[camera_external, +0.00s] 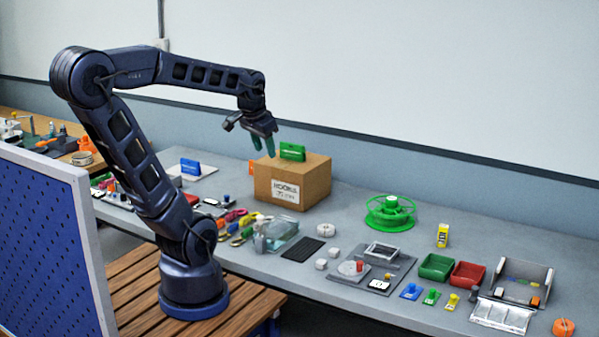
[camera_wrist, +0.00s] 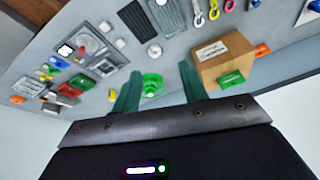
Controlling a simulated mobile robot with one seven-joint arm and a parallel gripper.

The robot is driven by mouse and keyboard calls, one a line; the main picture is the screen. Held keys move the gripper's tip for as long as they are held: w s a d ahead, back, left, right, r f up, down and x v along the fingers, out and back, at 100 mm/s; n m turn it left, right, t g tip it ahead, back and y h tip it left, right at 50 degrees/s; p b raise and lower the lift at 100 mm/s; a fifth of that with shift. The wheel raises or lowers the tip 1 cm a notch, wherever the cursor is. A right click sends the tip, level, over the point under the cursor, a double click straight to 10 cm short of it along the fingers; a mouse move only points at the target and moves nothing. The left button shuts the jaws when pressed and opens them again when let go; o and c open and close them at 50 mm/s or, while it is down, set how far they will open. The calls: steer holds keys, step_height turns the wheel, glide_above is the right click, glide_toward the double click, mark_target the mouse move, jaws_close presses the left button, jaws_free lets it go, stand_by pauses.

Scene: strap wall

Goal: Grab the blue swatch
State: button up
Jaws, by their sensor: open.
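An upright blue piece (camera_external: 190,167) stands on a white sheet behind my arm, left of the cardboard box; it also shows at the top right edge of the wrist view (camera_wrist: 314,6). A small flat blue piece (camera_external: 410,292) lies at the front right, beside similar green (camera_external: 431,297) and yellow (camera_external: 452,301) ones. I cannot tell which blue piece is the swatch. My gripper (camera_external: 263,145) is open and empty, pointing down near the left side of the box top, apart from both blue pieces. Its two fingers show in the wrist view (camera_wrist: 160,90).
A cardboard box (camera_external: 312,183) carries a green piece (camera_external: 292,151). A green spool (camera_external: 390,212), green tray (camera_external: 436,267) and red tray (camera_external: 467,274) stand to the right. Coloured tools crowd the bench left of a black mat (camera_external: 304,249). A blue perforated panel (camera_external: 45,240) stands at the left.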

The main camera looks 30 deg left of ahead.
steer(key=w+d+f+m+g, duration=0.1)
steer(key=w+d+f+m, duration=0.1)
steer(key=w+d+m, duration=0.3)
steer(key=w+d+f, duration=0.2)
steer(key=d, duration=0.4)
steer(key=m+g+h, duration=0.3)
steer(key=m+g, duration=0.1)
steer(key=m, duration=0.8)
glide_toward(412, 284)
steer(key=x, duration=0.3)
steer(key=shift+s, duration=0.4)
steer(key=shift+w+x, duration=0.2)
steer(key=shift+x, duration=1.35)
steer(key=shift+w+x, duration=0.2)
steer(key=shift+x, duration=1.35)
jaws_close()
